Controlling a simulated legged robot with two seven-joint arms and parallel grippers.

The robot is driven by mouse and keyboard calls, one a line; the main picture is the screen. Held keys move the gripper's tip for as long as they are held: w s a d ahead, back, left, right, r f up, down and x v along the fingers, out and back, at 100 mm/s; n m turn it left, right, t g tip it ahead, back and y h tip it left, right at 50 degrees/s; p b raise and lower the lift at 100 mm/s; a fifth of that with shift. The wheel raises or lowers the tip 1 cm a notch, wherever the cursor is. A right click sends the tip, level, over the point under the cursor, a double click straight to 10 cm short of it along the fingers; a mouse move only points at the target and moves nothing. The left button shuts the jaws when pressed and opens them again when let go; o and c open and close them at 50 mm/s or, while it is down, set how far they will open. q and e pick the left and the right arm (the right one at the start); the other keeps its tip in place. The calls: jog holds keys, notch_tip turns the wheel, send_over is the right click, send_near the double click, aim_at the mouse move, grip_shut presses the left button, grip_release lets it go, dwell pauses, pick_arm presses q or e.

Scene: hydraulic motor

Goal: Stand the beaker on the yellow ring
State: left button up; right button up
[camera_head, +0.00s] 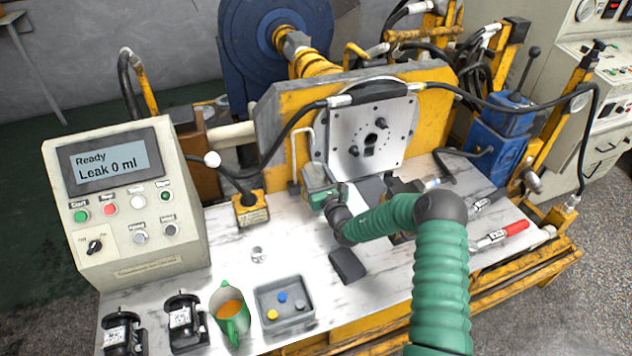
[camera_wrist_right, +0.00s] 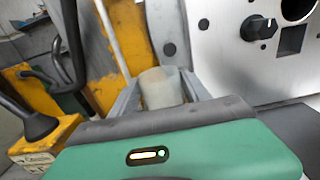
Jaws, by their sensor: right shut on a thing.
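My right gripper (camera_head: 317,180) is in front of the left part of the grey metal plate, beside a thin white bent rod. In the right wrist view its two grey fingers (camera_wrist_right: 162,94) are closed on the sides of a translucent whitish beaker (camera_wrist_right: 161,86). The beaker looks about upright, and its lower part is hidden behind the gripper. I cannot tell whether it touches the bench. In the head view I cannot make the beaker out clearly at the gripper. I cannot make out a yellow ring in either view. My left gripper is not in view.
A lever with a yellow base (camera_head: 252,210) stands left of the gripper. The grey plate (camera_head: 372,138) rises behind. A control box (camera_head: 128,205) stands left.

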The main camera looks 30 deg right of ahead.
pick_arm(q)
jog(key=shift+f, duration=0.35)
pick_arm(e)
notch_tip(320, 180, down, 2)
jog(key=shift+f, duration=0.1)
jog(key=shift+f, duration=0.1)
jog(key=o, duration=1.2)
jog(key=shift+s, duration=0.1)
jog(key=p+v, duration=0.2)
jog(key=v, duration=0.8)
jog(key=shift+s, duration=0.4)
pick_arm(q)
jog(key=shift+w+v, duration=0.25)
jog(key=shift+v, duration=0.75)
pick_arm(e)
jog(key=shift+s+a, duration=0.2)
jog(key=shift+s, duration=0.3)
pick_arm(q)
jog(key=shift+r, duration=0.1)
